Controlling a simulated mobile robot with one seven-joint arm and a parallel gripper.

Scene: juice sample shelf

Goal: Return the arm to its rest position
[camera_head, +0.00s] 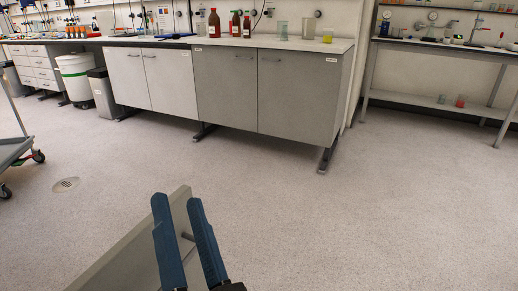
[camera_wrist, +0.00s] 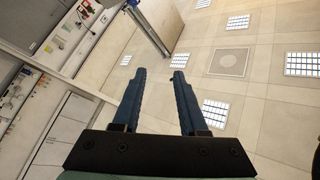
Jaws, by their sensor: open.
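My gripper (camera_head: 178,199) is at the bottom of the head view, its two blue fingers raised and apart with nothing between them. In the wrist view my gripper (camera_wrist: 159,72) also shows two separated, empty fingers. They are pointed toward the ceiling and upper walls. A grey panel (camera_head: 125,250) with a small handle stands right behind the fingers in the head view; I cannot tell whether they touch it.
A long bench (camera_head: 240,92) with grey cabinets stands at the back, with bottles and beakers on top. A shelf table (camera_head: 450,95) stands at the right. A trolley (camera_head: 15,145) is at the left edge. The floor (camera_head: 370,220) at centre right is clear.

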